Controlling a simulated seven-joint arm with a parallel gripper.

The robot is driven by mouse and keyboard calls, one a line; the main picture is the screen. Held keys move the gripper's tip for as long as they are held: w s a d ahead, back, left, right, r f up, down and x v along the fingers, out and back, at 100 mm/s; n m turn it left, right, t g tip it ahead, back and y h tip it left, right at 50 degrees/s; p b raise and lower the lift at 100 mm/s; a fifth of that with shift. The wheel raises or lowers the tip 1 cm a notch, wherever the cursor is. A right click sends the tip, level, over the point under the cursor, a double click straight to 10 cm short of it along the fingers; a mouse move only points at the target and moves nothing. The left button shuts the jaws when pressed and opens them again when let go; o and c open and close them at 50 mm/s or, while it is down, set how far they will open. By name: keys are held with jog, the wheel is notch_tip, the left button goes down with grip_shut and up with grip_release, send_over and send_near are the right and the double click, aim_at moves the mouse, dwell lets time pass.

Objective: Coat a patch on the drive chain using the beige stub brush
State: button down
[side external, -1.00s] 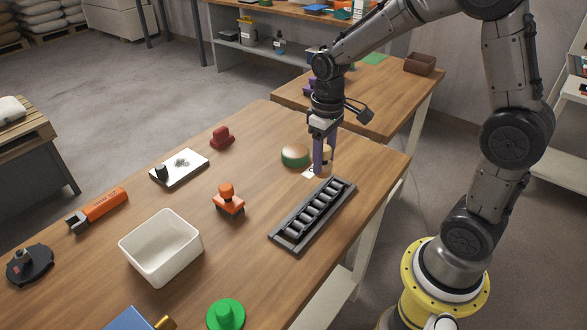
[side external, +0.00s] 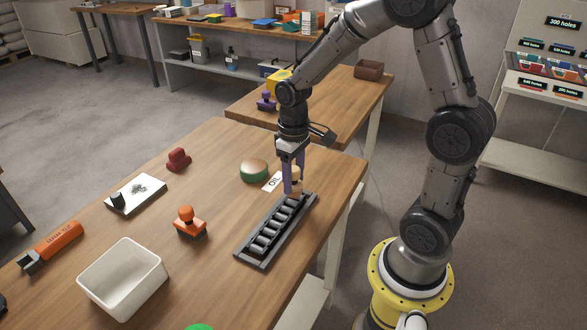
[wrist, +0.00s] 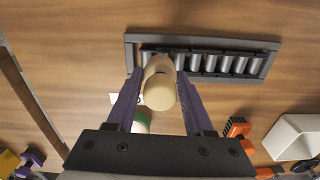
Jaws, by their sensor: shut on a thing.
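The drive chain (side external: 270,230) is a row of dark grey rollers in a long dark frame on the wooden table. In the wrist view its frame (wrist: 265,66) runs across the upper right. My gripper (side external: 293,190), with purple fingers, points down at the chain's far end. It is shut on the beige stub brush (side external: 297,174). In the wrist view the brush (wrist: 160,92) sits between the fingertips (wrist: 158,78), its rounded end towards the camera. The brush overlaps the chain's left end there; its working end is hidden, so I cannot tell whether it touches.
A white card marked OIL (side external: 272,181) and a green-brown dome (side external: 254,171) lie left of my gripper. An orange stamp-like object (side external: 189,222), a white bin (side external: 123,280), a white pad (side external: 137,195) and a red object (side external: 178,159) stand further left. Bare table separates them.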

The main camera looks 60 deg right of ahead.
jog(key=shift+f, duration=0.5)
jog(key=shift+a+f, duration=0.45)
jog(key=shift+f, duration=0.2)
jog(key=shift+a, duration=6.75)
jog(key=shift+d, duration=7.15)
jog(key=shift+d+r, duration=0.15)
jog(key=shift+w+r, duration=0.1)
jog(key=shift+r, duration=3.85)
